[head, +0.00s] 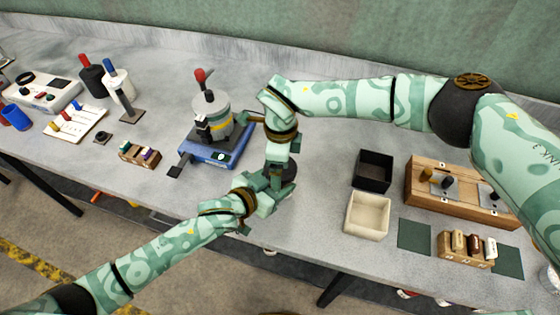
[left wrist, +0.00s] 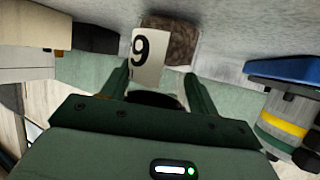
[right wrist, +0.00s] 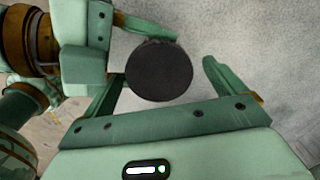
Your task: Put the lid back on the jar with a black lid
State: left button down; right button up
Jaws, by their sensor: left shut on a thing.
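The jar (left wrist: 182,42), with dark brown contents and a white label with one numeral, shows in the left wrist view, which looks inverted. My left gripper (head: 266,187) is shut on it from the side. The round black lid (right wrist: 159,70) shows from above in the right wrist view and also at the jar's near end in the left wrist view (left wrist: 155,98). It covers the jar's mouth from above; whether it is fully seated I cannot tell. My right gripper (head: 277,163) points down over it, fingers apart on either side, with a gap at the right finger.
A black tray (head: 373,172) and a cream tray (head: 367,214) are at the right, with a wooden rack (head: 430,172) beyond. My two arms are close together over the table's front.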

jog(key=shift+r, duration=2.25)
jog(key=shift+c, duration=0.3)
jog(key=shift+w+d+r+n, duration=0.1)
jog(key=shift+w+r+n, duration=0.2)
jog(key=shift+r, duration=0.3)
jog(key=shift+w+d+r+n, duration=0.1)
jog(key=shift+w+r+n, duration=0.15)
jog(key=shift+r, duration=0.35)
jog(key=n, duration=0.2)
jog(key=r+n, duration=0.1)
jog(key=n, duration=0.1)
jog(key=shift+s+n, duration=0.15)
jog(key=shift+n, duration=0.1)
jog(key=n, duration=0.6)
jog(key=shift+s+a, duration=0.1)
jog(key=shift+s, duration=0.3)
